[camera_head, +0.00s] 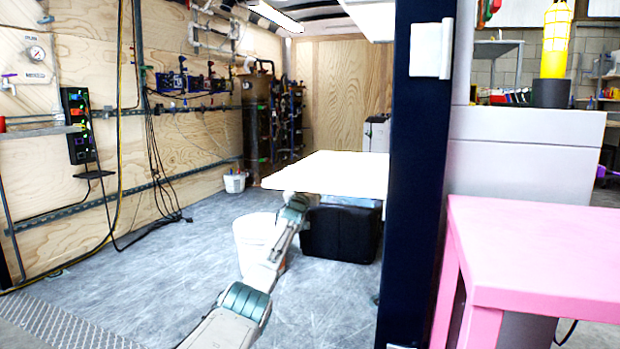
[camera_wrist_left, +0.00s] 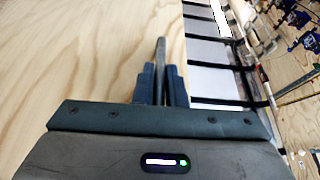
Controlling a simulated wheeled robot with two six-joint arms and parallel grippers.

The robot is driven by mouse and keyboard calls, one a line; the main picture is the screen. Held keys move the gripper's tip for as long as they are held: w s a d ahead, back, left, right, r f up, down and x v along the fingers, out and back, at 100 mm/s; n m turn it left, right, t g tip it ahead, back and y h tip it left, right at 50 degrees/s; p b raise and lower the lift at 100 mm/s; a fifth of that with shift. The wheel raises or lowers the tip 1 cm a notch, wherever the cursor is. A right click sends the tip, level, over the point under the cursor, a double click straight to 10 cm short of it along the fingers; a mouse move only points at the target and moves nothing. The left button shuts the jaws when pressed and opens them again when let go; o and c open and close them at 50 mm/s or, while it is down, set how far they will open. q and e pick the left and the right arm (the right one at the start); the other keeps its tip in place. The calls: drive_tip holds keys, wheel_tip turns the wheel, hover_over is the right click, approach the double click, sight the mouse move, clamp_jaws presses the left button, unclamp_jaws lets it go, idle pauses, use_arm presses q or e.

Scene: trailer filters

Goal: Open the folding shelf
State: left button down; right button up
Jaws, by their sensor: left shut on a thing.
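The folding shelf (camera_head: 335,175) is a flat white panel that looks about level in the head view, in the trailer left of the dark post. My left arm reaches in from below, and my left gripper (camera_head: 297,195) is at the shelf's near edge, partly hidden there. The shelf's right end is hidden behind the post. My right gripper is not in view.
A dark post (camera_head: 415,170) stands right of the shelf, with a pink table (camera_head: 540,245) beyond it. A white bucket (camera_head: 256,240) and a black case (camera_head: 340,232) stand on the floor under the shelf. The floor at left is mostly clear.

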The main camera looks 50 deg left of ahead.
use_arm(q)
drive_tip(key=shift+w+d+f, duration=0.2)
drive_tip(key=shift+d+f, duration=0.05)
drive_tip(key=shift+f, duration=0.1)
drive_tip(key=c, duration=1.5)
unclamp_jaws()
drive_tip(key=shift+d, duration=0.15)
drive_tip(key=shift+r, duration=0.1)
drive_tip(key=shift+s, duration=0.1)
